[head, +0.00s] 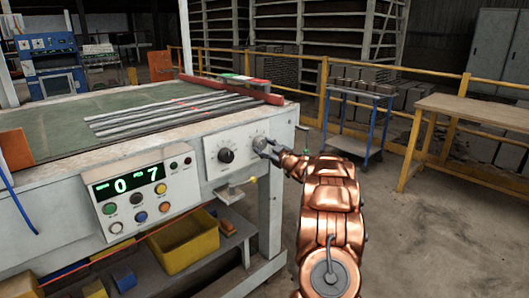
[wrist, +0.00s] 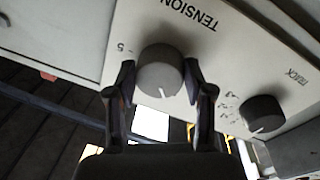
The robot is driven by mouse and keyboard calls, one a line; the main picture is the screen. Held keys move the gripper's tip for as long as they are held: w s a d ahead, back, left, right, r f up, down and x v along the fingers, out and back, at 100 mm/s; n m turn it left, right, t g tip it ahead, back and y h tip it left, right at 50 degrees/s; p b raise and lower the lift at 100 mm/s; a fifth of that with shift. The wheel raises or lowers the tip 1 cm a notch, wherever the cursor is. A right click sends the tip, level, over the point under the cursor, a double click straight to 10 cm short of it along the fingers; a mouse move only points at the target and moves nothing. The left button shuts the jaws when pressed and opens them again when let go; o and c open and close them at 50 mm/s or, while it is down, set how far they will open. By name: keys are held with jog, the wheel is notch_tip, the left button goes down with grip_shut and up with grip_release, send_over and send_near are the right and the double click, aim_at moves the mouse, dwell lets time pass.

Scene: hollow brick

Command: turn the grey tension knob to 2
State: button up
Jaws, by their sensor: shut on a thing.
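The grey tension knob (wrist: 160,75) sits on a pale panel under the word TENSION, which appears upside down in the wrist view. My gripper (wrist: 160,88) has one dark finger on each side of the knob and is shut on it. A "5" mark shows left of the knob; its other scale marks are hidden or unclear. In the head view the grey knob (head: 260,143) is at the right of the white panel, and my gripper (head: 270,152) reaches it from the right. I cannot read the knob's setting.
A black knob (wrist: 262,114) labelled TRACK is beside the grey one; it also shows in the head view (head: 226,155). A control box (head: 140,190) with a display reading 0 and 7 is further left. A small lever with a yellow tip (head: 252,180) is below the panel.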

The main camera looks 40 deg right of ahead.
jog(key=shift+n+b, duration=0.3)
jog(key=shift+n, duration=0.4)
jog(key=o, duration=1.2)
jog(key=s, duration=0.8)
jog(key=s+a, duration=0.1)
jog(key=s, duration=0.3)
jog(key=shift+f, duration=0.35)
